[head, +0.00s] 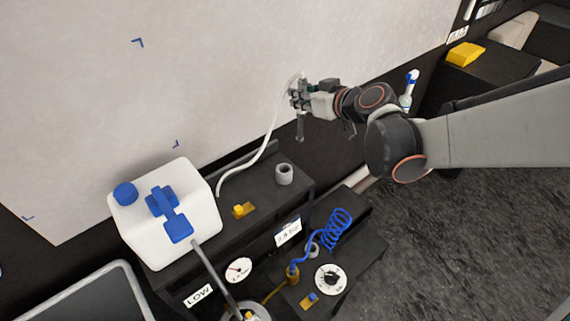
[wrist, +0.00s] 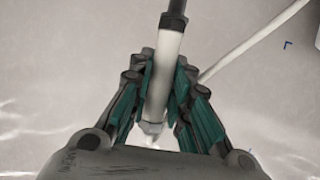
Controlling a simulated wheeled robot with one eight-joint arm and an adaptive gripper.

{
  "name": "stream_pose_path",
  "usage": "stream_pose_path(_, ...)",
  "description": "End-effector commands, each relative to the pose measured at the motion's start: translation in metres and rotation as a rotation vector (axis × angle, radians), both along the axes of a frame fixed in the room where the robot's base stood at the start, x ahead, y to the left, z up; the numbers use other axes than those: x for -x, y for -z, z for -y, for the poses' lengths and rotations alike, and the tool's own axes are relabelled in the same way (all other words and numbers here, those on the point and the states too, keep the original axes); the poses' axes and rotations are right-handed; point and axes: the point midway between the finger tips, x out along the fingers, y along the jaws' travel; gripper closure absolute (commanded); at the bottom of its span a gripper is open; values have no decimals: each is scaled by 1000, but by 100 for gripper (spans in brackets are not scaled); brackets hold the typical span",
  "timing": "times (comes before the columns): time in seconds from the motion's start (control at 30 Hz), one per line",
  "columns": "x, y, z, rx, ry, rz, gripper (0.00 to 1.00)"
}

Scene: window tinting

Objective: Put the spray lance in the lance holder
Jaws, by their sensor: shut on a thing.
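The spray lance (wrist: 163,75) is a pale handle with a dark rod at one end. My gripper (wrist: 160,90) is shut around the pale handle, with green-lined fingers on both sides in the wrist view. In the head view my gripper (head: 298,96) is in the air in front of the pale panel, and a thin grey part of the lance (head: 300,127) hangs below it, roughly upright. A white hose (head: 265,148) runs from the lance down to the black bench. A grey open cup, seemingly the lance holder (head: 284,176), stands on that bench, below my gripper and slightly left, apart from the lance.
A white canister (head: 185,235) with blue cap and handle stands on the bench (head: 235,188), left of the cup. A yellow knob (head: 239,210) is between them. A blue coiled hose (head: 337,230) and gauges are in front. A white and blue bottle (head: 410,88) stands behind my arm.

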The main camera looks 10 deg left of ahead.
Motion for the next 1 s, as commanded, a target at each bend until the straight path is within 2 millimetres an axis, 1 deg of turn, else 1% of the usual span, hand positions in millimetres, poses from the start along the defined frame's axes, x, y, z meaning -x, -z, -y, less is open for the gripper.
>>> stream_pose_path(0.03,3,-17,-14,0,-24,0,100)
stream_pose_path(0.1,6,-26,-28,0,-48,0,100)
stream_pose_path(0.2,8,-33,-39,0,-68,0,100)
stream_pose_path(0.3,9,-29,-45,0,-77,0,100)
stream_pose_path(0.37,10,-20,-45,0,-78,0,100)
stream_pose_path(0.7,9,52,-44,0,-77,0,100)
stream_pose_path(0.9,9,93,-44,1,-76,1,100)
stream_pose_path(1.0,9,109,-44,0,-76,0,100)
